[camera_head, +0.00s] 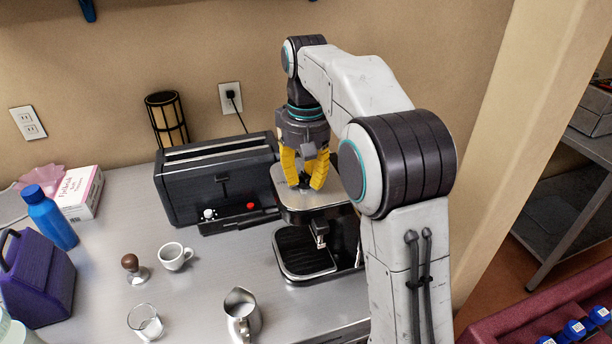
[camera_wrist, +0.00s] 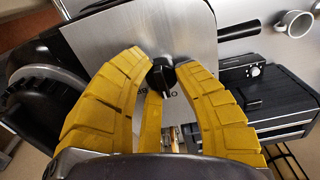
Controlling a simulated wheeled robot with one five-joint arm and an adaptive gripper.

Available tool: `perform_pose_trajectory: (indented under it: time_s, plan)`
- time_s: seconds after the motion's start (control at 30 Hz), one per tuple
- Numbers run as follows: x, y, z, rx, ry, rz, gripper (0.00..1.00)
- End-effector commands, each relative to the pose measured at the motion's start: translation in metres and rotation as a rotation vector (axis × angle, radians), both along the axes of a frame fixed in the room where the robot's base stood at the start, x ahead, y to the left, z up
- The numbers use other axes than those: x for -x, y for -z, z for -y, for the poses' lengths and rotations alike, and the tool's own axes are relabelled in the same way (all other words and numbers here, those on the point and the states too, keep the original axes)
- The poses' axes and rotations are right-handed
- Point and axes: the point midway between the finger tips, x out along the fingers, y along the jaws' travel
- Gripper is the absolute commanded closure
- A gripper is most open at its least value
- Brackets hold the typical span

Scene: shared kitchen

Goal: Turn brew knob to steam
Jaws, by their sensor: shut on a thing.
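The espresso machine (camera_head: 322,208) stands on the counter with its flat metal top facing up. The black brew knob (camera_wrist: 162,75) rises from that top, and part of the printed lettering beside it shows in the wrist view. My gripper (camera_head: 305,181) points straight down over the machine, its yellow fingers around the knob. In the wrist view my gripper (camera_wrist: 163,68) is shut on the knob, with a finger on either side. The fingers hide part of the markings, so I cannot read which setting the knob points to.
A black toaster (camera_head: 214,186) stands close left of the machine. A white cup (camera_head: 174,257), a tamper (camera_head: 131,264), a glass (camera_head: 145,322) and a metal pitcher (camera_head: 241,316) stand on the counter. A blue bottle (camera_head: 51,219) and purple bag (camera_head: 38,277) are far left.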

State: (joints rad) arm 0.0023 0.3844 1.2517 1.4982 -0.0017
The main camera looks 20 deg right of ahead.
Motion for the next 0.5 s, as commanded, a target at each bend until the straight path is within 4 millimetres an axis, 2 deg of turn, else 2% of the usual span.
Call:
perform_pose_trajectory:
  time_s: [0.27,0.5]
  plan:
    - [0.0037,0.0031,-0.0006,0.000,-0.027,-0.021,1.00]
    - [0.0038,0.0020,0.0001,-0.001,-0.156,-0.023,1.00]
